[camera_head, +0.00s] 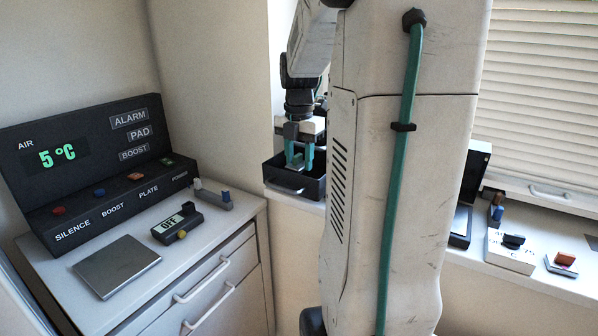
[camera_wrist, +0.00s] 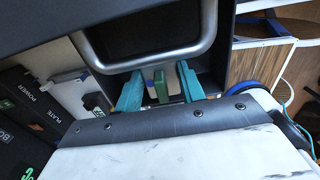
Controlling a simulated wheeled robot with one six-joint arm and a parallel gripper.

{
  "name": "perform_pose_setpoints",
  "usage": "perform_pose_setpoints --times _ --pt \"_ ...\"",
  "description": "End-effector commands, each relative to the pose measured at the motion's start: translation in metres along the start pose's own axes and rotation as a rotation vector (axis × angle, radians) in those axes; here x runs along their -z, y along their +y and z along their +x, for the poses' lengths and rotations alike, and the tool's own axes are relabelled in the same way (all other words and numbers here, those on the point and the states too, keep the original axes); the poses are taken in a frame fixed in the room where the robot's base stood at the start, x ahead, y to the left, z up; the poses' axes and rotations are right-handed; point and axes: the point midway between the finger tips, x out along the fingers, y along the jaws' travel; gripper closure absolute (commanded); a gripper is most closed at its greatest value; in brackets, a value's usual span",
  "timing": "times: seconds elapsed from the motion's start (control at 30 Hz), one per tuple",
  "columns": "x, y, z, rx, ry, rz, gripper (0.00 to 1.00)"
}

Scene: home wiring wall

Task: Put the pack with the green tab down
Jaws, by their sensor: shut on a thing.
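My gripper (camera_head: 299,160) points down with its teal fingers at the black open tray (camera_head: 315,188) on the ledge. In the wrist view my gripper (camera_wrist: 160,92) is shut on a pack (camera_wrist: 151,91) with a pale body and a green tab (camera_wrist: 161,86). The pack sits between the two teal fingers, and its lower part is hidden. In the head view the fingers reach down by the tray, and a small grey piece shows at their tips. I cannot tell whether the pack touches the tray floor.
A cabinet on the left carries a control panel (camera_head: 95,160) reading 5 °C, a metal plate (camera_head: 117,266) and a small device marked OFF (camera_head: 177,224). A white box with a black knob (camera_head: 511,248) and an orange-topped piece (camera_head: 563,262) stand on the right ledge. My arm hides the middle.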

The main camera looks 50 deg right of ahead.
Motion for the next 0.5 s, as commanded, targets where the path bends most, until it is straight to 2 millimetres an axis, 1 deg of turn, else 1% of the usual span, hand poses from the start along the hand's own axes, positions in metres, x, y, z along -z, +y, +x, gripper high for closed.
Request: perform_pose_setpoints --times 0.1,0.2,0.3,0.5 --pt "0.001 -0.001 0.02 0.003 0.004 0.0 0.88" --pt "0.001 -0.001 0.034 0.003 0.004 0.0 0.88" --pt "0.001 0.0 0.039 0.001 0.001 0.0 0.88" --pt "0.0 0.0 0.039 0.001 0.001 0.0 0.88"
